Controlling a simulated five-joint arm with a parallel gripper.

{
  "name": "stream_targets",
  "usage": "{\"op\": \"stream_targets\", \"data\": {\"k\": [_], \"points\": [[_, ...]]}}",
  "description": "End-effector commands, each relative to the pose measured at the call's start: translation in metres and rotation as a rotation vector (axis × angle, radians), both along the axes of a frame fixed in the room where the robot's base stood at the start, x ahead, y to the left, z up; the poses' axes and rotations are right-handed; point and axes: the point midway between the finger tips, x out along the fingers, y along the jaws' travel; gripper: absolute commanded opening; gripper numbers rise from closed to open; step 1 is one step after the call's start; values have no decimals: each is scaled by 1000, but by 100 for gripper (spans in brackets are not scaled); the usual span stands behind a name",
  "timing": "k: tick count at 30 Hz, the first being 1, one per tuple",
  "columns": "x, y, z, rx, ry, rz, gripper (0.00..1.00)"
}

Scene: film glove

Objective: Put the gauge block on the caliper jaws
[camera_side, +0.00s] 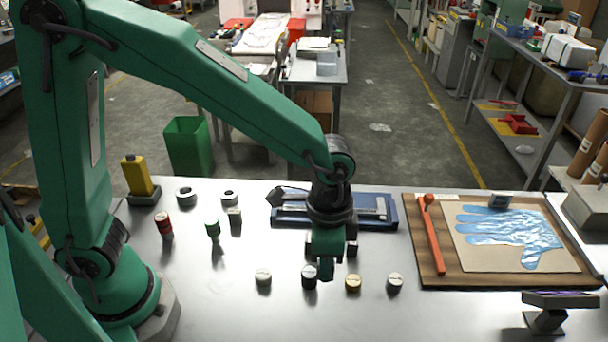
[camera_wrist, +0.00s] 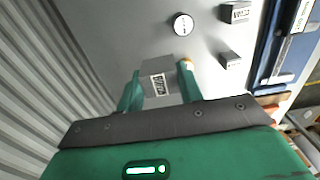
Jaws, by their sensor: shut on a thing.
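My gripper (camera_side: 326,266) points down in front of the blue caliper case. In the wrist view, my gripper (camera_wrist: 158,84) is shut on a grey gauge block (camera_wrist: 157,68) with a printed label, held between the two green fingers. In the side view the held block is mostly hidden by the fingers. The caliper (camera_side: 372,208) lies in the blue case (camera_side: 391,222) behind my gripper, partly covered by my wrist. A part of the case (camera_wrist: 262,48) shows at the right of the wrist view. I cannot make out the jaws clearly.
Several round capped pieces stand along the front, one dark piece (camera_side: 310,277) close beside my gripper. Small dark blocks (camera_wrist: 230,60) lie near the case. A wooden board (camera_side: 425,275) with a blue film glove (camera_side: 510,232) and red tool (camera_side: 432,240) is at right.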

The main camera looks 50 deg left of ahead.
Motion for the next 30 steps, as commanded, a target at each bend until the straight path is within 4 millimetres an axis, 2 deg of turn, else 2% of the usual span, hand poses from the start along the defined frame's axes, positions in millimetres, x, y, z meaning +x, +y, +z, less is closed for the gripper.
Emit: {"op": "stream_targets", "data": {"k": [18, 24, 30], "points": [[72, 59, -56, 1, 2, 4, 9], [82, 68, -64, 0, 0, 1, 9], [83, 68, -65, -1, -1, 1, 9]]}}
